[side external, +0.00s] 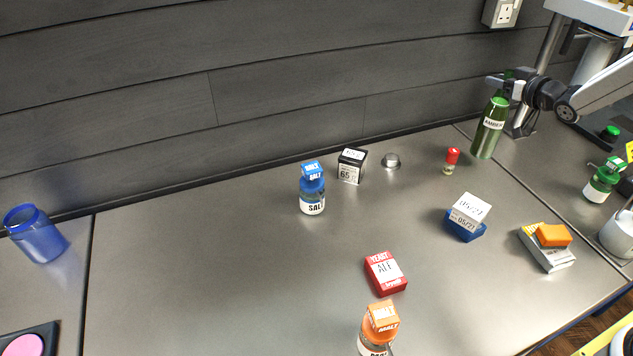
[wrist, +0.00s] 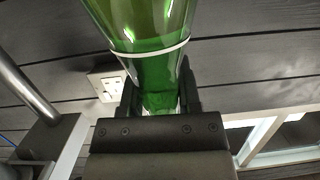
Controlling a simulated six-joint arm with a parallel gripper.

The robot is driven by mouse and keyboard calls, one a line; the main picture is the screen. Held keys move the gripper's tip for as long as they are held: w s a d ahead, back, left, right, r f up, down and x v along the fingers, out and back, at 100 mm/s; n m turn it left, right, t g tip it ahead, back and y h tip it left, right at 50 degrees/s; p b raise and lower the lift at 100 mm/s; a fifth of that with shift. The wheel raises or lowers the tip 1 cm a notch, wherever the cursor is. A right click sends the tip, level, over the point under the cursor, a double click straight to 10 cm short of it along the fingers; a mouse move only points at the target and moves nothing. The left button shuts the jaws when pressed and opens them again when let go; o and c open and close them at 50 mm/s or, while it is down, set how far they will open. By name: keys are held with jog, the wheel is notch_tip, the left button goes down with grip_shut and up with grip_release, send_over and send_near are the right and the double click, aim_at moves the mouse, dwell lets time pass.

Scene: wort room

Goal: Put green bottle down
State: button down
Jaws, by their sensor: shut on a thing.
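The green bottle (side external: 487,136) has a white label and stands near upright, slightly tilted, at the back right of the grey worktop in the side view. My gripper (side external: 503,84) is shut on its upper part, coming in from the right. In the wrist view the green glass (wrist: 145,25) fills the top middle, and my gripper (wrist: 160,100) has a finger on each side of the bottle. I cannot tell whether the bottle's base touches the worktop.
A small red-capped vial (side external: 451,160) stands just left of the bottle. A white and blue box (side external: 467,216) and a book with an orange block (side external: 547,247) lie in front. A green-capped jar (side external: 603,181) is at right. The left middle of the worktop (side external: 200,260) is clear.

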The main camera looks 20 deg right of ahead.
aim_at(497, 93)
jog(key=shift+w+f, duration=0.1)
jog(key=shift+f, duration=1.45)
jog(key=shift+c, duration=1.5)
grip_release()
jog(key=shift+f, duration=0.15)
jog(key=shift+r, duration=0.2)
jog(key=shift+s, duration=0.4)
jog(key=s+r, duration=0.2)
jog(key=s, duration=0.9)
jog(key=shift+d+r, duration=0.15)
jog(key=shift+d, duration=0.05)
